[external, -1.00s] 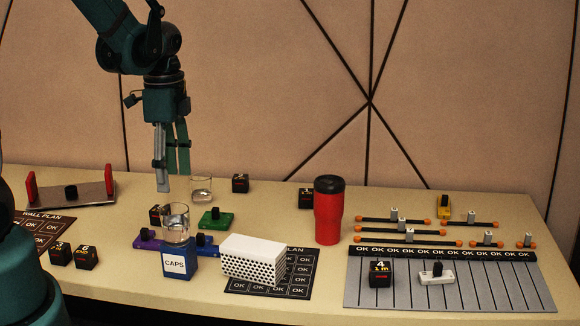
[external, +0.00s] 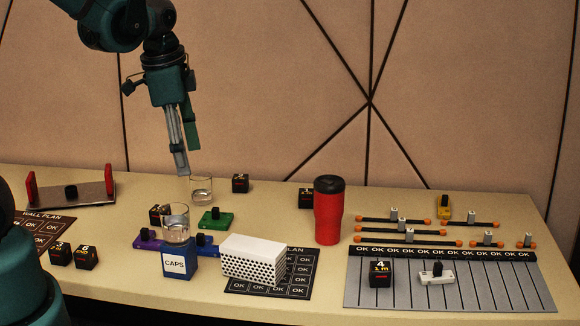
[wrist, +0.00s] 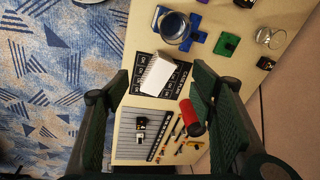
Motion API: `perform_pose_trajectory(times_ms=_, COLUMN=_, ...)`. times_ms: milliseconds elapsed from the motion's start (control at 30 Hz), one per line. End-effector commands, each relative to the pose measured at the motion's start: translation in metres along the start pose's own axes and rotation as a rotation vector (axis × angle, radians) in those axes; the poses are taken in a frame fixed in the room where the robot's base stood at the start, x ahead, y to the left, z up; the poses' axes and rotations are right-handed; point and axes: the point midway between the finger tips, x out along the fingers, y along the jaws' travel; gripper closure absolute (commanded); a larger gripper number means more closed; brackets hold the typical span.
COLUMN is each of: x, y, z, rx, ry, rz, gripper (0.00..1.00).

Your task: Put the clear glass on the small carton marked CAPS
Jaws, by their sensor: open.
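A clear glass (external: 176,230) stands upright on top of the small blue carton marked CAPS (external: 174,263). In the wrist view this glass (wrist: 174,27) shows from above, and it hides most of the carton. A second clear glass (external: 201,190) stands on the table farther back; it also shows in the wrist view (wrist: 270,38). My gripper (external: 188,163) is open and empty, tilted, above the table at the back. It is apart from the glass on the carton. In the picture its tips lie just above the second glass.
A white perforated block (external: 252,261) sits right of the carton, on a dark OK sheet. A green piece (external: 216,219), purple and blue pieces, and several black cubes lie around. A red tumbler (external: 328,216) stands mid-table. A grey striped board (external: 450,288) fills the front right.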

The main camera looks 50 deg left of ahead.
Motion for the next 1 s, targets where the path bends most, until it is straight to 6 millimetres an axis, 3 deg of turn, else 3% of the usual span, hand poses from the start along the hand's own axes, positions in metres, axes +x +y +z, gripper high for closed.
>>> perform_pose_trajectory(times_ms=467, x=-0.053, y=0.050, z=-0.026, rx=-0.208, ry=0.149, rz=-0.079, gripper=0.44)
perform_pose_trajectory(times_ms=1000, x=-0.101, y=0.108, z=-0.040, rx=-0.446, ry=0.351, rz=-0.089, gripper=0.44)
